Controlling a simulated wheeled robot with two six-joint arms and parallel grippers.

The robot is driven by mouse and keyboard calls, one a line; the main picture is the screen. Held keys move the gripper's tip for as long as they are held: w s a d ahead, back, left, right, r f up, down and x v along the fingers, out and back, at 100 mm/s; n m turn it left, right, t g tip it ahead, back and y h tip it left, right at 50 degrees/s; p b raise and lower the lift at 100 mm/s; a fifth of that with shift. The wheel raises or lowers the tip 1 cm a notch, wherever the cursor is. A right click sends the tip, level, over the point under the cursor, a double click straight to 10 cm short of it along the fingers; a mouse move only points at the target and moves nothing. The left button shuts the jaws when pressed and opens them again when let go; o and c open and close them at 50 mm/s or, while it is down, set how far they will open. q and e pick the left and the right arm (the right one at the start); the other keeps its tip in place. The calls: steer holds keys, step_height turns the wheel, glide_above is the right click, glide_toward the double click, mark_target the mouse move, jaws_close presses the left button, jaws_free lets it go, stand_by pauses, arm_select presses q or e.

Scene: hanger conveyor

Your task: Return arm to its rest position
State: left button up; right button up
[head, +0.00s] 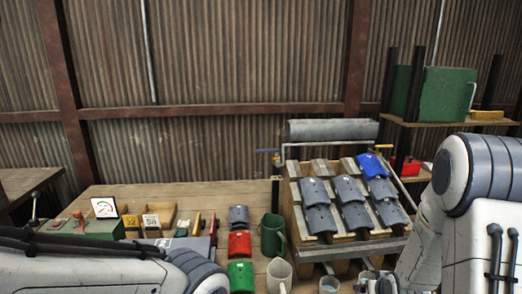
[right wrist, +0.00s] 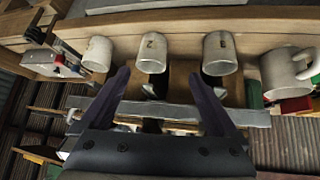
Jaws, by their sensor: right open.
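My right gripper (right wrist: 159,74) is open in the right wrist view, its two dark fingers spread wide. Nothing is held between the fingers.
A sloped wooden rack (head: 290,205) holds grey curved pieces and a blue one (head: 371,165). A green mug (head: 272,234), red piece (head: 240,243) and green piece (head: 241,276) stand left of it. Bare wooden tabletop (head: 180,192) lies behind. A grey bar (right wrist: 180,114) crosses beneath my fingers.

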steer(key=s+a+r+n+g+y, duration=0.1)
steer(key=s+a+r+n+g, duration=0.1)
steer(key=s+a, duration=0.6)
steer(key=s+a+r+n+g+y, duration=0.1)
steer(key=s+a+r+n+g, duration=0.2)
steer(key=s+a+r, duration=0.4)
steer(key=s+a+r+n+g+p, duration=0.1)
steer(key=s+a+r+n, duration=0.3)
steer(key=s+a, duration=0.7)
steer(key=shift+s+a+r+g+y, duration=0.2)
steer(key=shift+r+g+y, duration=0.3)
steer(key=shift+g, duration=0.4)
